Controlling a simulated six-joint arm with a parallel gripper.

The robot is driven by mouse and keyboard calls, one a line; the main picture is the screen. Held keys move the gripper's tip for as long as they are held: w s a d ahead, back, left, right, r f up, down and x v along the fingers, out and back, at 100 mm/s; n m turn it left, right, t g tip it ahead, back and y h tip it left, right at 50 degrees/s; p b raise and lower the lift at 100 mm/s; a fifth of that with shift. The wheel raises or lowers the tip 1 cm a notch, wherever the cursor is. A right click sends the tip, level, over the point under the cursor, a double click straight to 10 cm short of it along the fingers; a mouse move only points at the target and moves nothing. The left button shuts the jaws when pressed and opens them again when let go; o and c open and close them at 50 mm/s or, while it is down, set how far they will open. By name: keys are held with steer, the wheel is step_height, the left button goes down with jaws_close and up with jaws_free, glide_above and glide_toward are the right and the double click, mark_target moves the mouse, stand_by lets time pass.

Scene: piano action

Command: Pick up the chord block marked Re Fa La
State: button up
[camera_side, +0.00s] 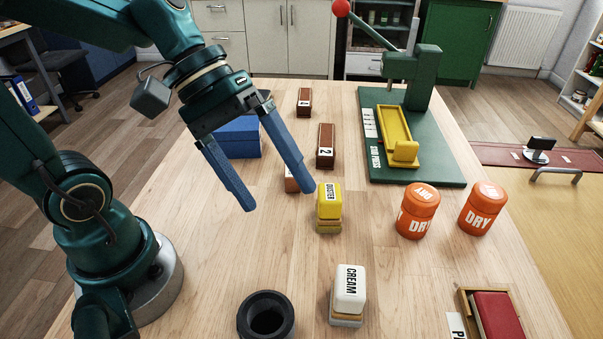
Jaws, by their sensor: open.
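My gripper (282,199) hangs open and empty above the table, its two blue fingers spread and pointing down. No block in view shows a legible Re Fa La marking. A brown block marked 2 (326,137) stands behind the right finger, and another brown block (304,99) stands farther back. A reddish-brown block (291,185) is partly hidden by the right finger. A yellow-topped block (329,203) with black lettering stands just right of that fingertip. A white-topped block marked CREAM (349,285) stands nearer the front.
A blue box (238,148) sits behind the gripper. A green press (420,85) with a yellow tray (395,125) stands back right. Two orange jars (418,210) (482,208) stand right. A black round holder (267,318) and a tray with a red block (497,315) are at the front.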

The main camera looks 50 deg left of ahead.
steer(key=w+a+f+n+t+h, duration=0.2)
steer(key=w+a+n+h, duration=0.1)
steer(key=w+n, duration=0.4)
steer(key=a+f+n+t, duration=0.2)
steer(key=a+f+n, duration=0.1)
steer(key=a+n, duration=0.2)
steer(key=w+a+f+n+t, duration=0.1)
steer(key=a+f+n+t, duration=0.1)
steer(key=a+f+n, duration=0.2)
steer(key=w+a+f+n+t+y, duration=0.1)
steer(key=a+f+n+t, duration=0.1)
steer(key=a+f+n, duration=0.2)
steer(key=shift+w+a+f+n+t, duration=0.1)
steer(key=shift+a+n+t, duration=0.05)
steer(key=shift+a+n, duration=0.4)
steer(key=shift+w+a+n+t, duration=0.1)
steer(key=shift+a+n+t, duration=0.05)
steer(key=shift+a+n, duration=0.35)
steer(key=shift+w+f, duration=0.15)
steer(key=shift+y, duration=0.3)
steer(key=shift+x, duration=3.45)
steer(key=c, duration=1.1)
